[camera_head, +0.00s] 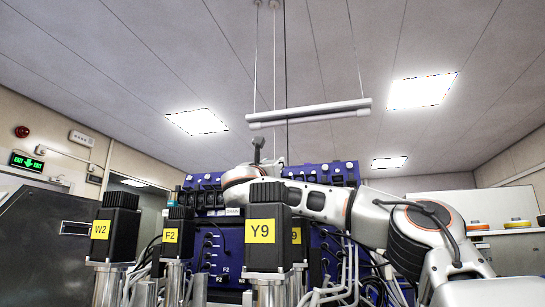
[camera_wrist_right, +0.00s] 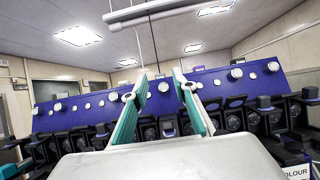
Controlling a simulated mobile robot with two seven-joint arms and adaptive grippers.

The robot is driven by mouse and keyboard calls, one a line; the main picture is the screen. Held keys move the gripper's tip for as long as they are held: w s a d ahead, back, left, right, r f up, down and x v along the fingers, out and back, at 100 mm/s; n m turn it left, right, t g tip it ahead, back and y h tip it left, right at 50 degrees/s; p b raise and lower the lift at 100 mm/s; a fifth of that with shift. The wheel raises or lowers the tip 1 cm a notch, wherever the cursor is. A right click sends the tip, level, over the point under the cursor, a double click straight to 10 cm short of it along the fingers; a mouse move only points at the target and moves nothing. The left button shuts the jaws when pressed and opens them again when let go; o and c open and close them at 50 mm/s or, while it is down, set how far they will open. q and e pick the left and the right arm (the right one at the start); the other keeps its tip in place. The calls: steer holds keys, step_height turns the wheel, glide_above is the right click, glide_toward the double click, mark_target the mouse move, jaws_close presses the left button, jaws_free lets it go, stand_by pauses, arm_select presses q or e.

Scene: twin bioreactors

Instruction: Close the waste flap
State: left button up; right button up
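I cannot make out a waste flap in either view. My right gripper (camera_wrist_right: 162,80) shows in the right wrist view with its two teal fingers apart and nothing between them. Beyond the fingers is a blue panel (camera_wrist_right: 88,100) with white round knobs and a row of dark fittings. In the head view my right arm reaches in from the right across the blue panel (camera_head: 230,235); its gripper cannot be made out there. My left gripper is in neither view.
Black motor blocks labelled W2 (camera_head: 121,218), F2 (camera_head: 179,228) and Y9 (camera_head: 266,200) stand in front of the panel, with hoses around them. A lamp bar (camera_head: 310,113) hangs from the ceiling. A dark cabinet (camera_head: 45,245) is at left.

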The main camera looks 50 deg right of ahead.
steer(key=shift+d+r, duration=0.1)
steer(key=shift+r, duration=1.5)
steer(key=shift+w, duration=0.1)
